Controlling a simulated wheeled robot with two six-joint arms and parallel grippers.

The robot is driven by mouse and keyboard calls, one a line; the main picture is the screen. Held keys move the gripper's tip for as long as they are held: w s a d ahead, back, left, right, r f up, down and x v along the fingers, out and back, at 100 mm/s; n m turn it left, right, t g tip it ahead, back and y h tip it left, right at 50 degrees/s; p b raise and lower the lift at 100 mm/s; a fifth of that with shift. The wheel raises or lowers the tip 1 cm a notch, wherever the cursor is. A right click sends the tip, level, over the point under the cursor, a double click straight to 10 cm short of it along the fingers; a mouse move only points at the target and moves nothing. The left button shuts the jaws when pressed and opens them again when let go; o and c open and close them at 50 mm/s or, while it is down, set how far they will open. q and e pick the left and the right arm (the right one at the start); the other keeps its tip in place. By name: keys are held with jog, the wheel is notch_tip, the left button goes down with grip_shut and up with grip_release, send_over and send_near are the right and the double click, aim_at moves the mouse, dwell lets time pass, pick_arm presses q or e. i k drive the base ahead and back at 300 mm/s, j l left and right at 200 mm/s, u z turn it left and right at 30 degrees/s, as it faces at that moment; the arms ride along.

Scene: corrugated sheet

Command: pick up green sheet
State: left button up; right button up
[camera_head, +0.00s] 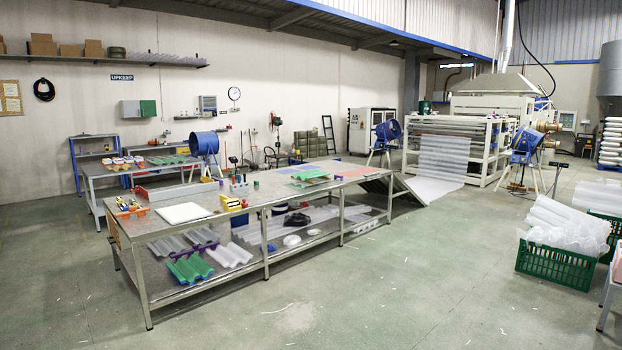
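A green corrugated sheet (310,175) lies on the top of the long metal table (250,197), toward its far end. Another green corrugated piece (190,268) lies on the table's lower shelf at the near left, beside clear corrugated pieces (229,255). A third green corrugated piece (168,160) lies on the smaller table behind at the left. Neither of my grippers shows in this view.
On the long table are a white board (184,213), a yellow device (232,203) and small tools. A green crate (555,265) with clear rolls stands at the right. A large machine (480,130) stands at the back. The floor between table and crate is clear.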

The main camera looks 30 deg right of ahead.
aim_at(312, 175)
jog(key=i+l+z, duration=0.25)
jog(key=i+l, duration=0.15)
jog(key=i, duration=0.15)
jog(key=i+l+z, duration=0.25)
jog(key=i, duration=0.3)
jog(key=i+l+z, duration=0.25)
jog(key=i, duration=0.35)
jog(key=i+z, duration=0.25)
jog(key=i, duration=0.3)
jog(key=i+z, duration=0.2)
jog(key=i, duration=0.95)
jog(key=i+j+z, duration=0.15)
jog(key=i, duration=1)
jog(key=i+u, duration=0.15)
jog(key=i, duration=0.9)
jog(key=i+l+u, duration=0.15)
jog(key=i, duration=0.85)
jog(key=i+u, duration=0.3)
jog(key=i, duration=0.25)
jog(key=i+l+u, duration=0.3)
jog(key=i, duration=0.25)
jog(key=i+u, duration=0.45)
jog(key=i+l+u, duration=0.2)
jog(key=u, duration=0.25)
jog(key=i+l+u, duration=0.25)
jog(key=u, duration=0.2)
jog(key=l+u, duration=0.2)
jog(key=l, duration=0.65)
jog(key=i+l, duration=0.05)
